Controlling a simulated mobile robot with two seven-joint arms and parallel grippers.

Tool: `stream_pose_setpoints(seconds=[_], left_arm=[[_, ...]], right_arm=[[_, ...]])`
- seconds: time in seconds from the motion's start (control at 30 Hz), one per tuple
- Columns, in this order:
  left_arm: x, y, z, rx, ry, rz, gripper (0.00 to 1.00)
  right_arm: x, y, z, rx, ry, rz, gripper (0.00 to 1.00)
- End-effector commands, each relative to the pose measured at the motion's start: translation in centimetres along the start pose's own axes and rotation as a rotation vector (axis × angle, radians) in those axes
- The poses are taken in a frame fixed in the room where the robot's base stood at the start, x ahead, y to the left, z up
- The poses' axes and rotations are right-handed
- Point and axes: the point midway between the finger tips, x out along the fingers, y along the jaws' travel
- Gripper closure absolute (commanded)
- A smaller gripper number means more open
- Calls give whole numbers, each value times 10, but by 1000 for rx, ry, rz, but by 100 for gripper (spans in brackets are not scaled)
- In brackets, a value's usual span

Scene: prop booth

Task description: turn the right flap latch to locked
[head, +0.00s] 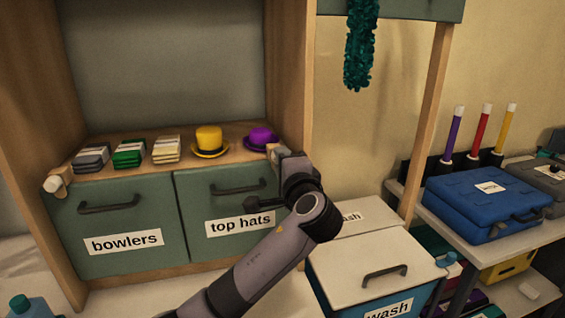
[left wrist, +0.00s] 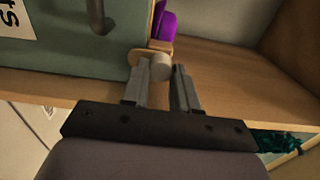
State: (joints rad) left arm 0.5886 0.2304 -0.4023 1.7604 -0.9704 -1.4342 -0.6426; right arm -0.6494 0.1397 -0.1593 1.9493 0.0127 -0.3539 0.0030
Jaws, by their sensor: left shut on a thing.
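The right flap (head: 228,205), labelled "top hats", is closed. Its latch (head: 272,149) sits at the flap's upper right corner, mostly hidden behind my left gripper in the head view. In the left wrist view the latch shows as a pale round knob (left wrist: 160,67) with a small wooden piece by the flap's edge. My left gripper (left wrist: 160,80) is shut on the knob, one finger on each side. It also shows in the head view (head: 280,160). I cannot tell the latch's exact turn. My right gripper is not in view.
The left flap (head: 130,220), labelled "bowlers", is closed, with its own latch (head: 56,182) at its left. Above, the shelf holds banded stacks (head: 129,152), a yellow hat (head: 209,142) and a purple hat (head: 261,138) close to my gripper. A lidded "wash" bin (head: 365,265) stands at right.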

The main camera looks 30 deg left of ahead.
Motion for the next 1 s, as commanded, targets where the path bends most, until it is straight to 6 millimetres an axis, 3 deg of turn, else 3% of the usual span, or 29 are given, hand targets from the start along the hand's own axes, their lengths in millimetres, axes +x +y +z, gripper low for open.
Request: stream_pose_setpoints(seconds=[0.03, 0.07, 0.13, 0.47, 0.8, 1.0], left_arm=[[-1, 1, -1, 2, 2, 3, 100], [-1, 1, -1, 2, 2, 3, 68], [-1, 1, -1, 2, 2, 2, 47], [-3, 1, -1, 0, 1, 1, 47], [-52, 3, -1, -3, 5, 3, 47], [-71, 1, -1, 0, 3, 2, 47]], right_arm=[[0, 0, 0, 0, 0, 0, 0], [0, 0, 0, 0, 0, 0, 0], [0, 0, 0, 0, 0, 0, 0], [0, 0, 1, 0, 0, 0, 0], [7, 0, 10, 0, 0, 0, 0], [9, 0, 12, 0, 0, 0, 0]])
